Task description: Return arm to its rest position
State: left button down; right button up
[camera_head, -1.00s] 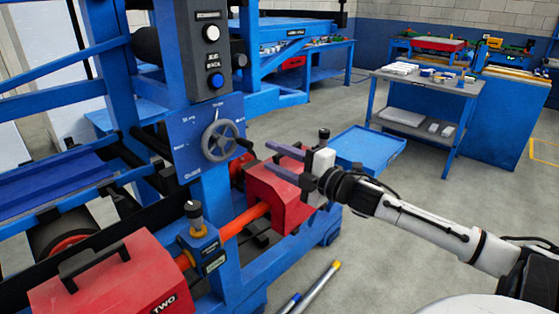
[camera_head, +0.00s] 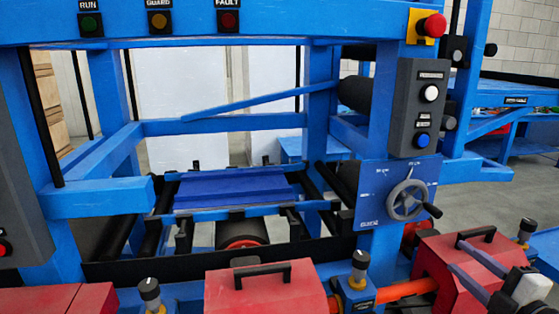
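My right gripper (camera_head: 466,262) is at the lower right, in front of the red box at the right (camera_head: 455,268). Its two grey fingers point up and left and stand apart with a gap between them. I see nothing held between them. Whether a finger touches the red box I cannot tell. Most of my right arm is outside the picture. My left gripper and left arm do not show.
A blue machine frame (camera_head: 230,125) fills the view. A handwheel (camera_head: 408,200) sits on its blue plate above my gripper. A red box with a black handle (camera_head: 265,290) stands at the front middle. A grey button box (camera_head: 418,108) is on the right post.

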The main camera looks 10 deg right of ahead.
jog(key=s+a+f+m+g, duration=0.2)
jog(key=s+a+f+m, duration=0.15)
jog(key=f, duration=0.35)
jog(key=s+a+f+m+g, duration=0.1)
jog(key=s+a+f+m, duration=0.2)
jog(key=f, duration=0.5)
jog(key=s+a+f+m+g, duration=0.1)
jog(key=s+a+f+g, duration=0.2)
jog(key=f, duration=0.4)
jog(key=s+a+f+m+g, duration=0.1)
jog(key=s+a+f+m, duration=0.2)
jog(key=s+a+f, duration=0.2)
jog(key=s+a+f+m+g+y, duration=0.1)
jog(key=s+a+f+m, duration=0.2)
jog(key=s+a, duration=0.6)
jog(key=a+f, duration=0.2)
jog(key=a, duration=0.2)
jog(key=shift+s+a+f+g, duration=0.15)
jog(key=shift+a+f+g, duration=0.25)
jog(key=shift+m, duration=0.25)
jog(key=shift+c, duration=0.4)
jog(key=shift+c, duration=0.2)
jog(key=shift+a, duration=0.1)
